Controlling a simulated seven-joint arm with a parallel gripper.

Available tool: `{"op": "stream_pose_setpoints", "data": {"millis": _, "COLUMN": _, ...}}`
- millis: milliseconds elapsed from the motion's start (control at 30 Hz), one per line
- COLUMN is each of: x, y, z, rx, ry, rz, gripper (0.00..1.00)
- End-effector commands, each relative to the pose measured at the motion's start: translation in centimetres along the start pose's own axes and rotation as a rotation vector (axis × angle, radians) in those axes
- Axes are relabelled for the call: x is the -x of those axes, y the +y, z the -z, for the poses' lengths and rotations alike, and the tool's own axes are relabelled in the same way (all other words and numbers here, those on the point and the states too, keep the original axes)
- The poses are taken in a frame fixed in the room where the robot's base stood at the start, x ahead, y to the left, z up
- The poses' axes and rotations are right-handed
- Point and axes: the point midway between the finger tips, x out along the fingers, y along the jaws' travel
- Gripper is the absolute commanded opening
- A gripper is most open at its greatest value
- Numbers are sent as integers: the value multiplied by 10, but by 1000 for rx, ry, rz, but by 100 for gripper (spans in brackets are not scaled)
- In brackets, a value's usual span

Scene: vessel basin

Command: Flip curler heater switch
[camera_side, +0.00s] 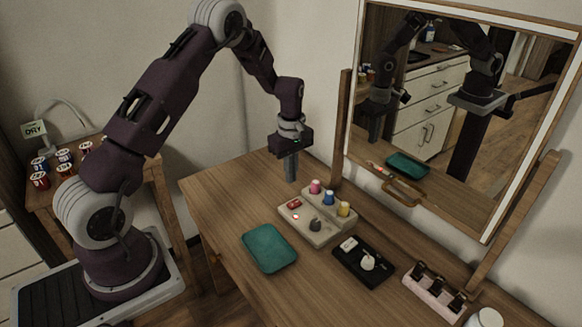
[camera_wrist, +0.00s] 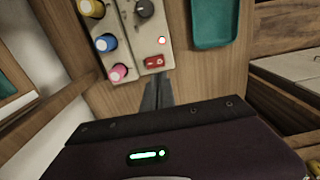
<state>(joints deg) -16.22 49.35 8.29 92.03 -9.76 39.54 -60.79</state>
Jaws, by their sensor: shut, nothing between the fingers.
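The curler heater (camera_side: 318,232) is a cream box on the wooden table. Its raised back holds a pink roller (camera_side: 315,187), a blue roller (camera_side: 329,198) and a yellow roller (camera_side: 344,209). A red switch (camera_side: 294,204) is on its front panel, near a small lit lamp (camera_side: 296,217) and a dark knob (camera_side: 315,225). The wrist view shows the red switch (camera_wrist: 153,62) at the heater's near end, below the lamp (camera_wrist: 161,40). My gripper (camera_side: 291,179) is shut and empty, pointing down. In the wrist view its fingertips (camera_wrist: 158,78) are just short of the switch; contact cannot be seen.
A teal tray (camera_side: 270,249) lies in front of the heater. A black panel (camera_side: 363,262) with a white knob stands to its right, then a pink rack (camera_side: 433,294) and a white jar (camera_side: 485,318). A framed mirror (camera_side: 440,130) rises behind. The table's left end is clear.

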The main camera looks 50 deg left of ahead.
Motion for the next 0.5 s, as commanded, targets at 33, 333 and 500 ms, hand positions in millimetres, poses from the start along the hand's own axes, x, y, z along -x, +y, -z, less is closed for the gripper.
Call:
{"op": "stream_pose_setpoints", "data": {"millis": 33, "x": -12, "y": -1, "z": 0, "rx": 1, "ry": -2, "rz": 4, "gripper": 0}}
{"op": "stream_pose_setpoints", "data": {"millis": 333, "x": -69, "y": -1, "z": 0, "rx": 1, "ry": -1, "rz": 2, "gripper": 0}}
{"op": "stream_pose_setpoints", "data": {"millis": 500, "x": -82, "y": 0, "z": 0, "rx": 0, "ry": -1, "rz": 0, "gripper": 0}}
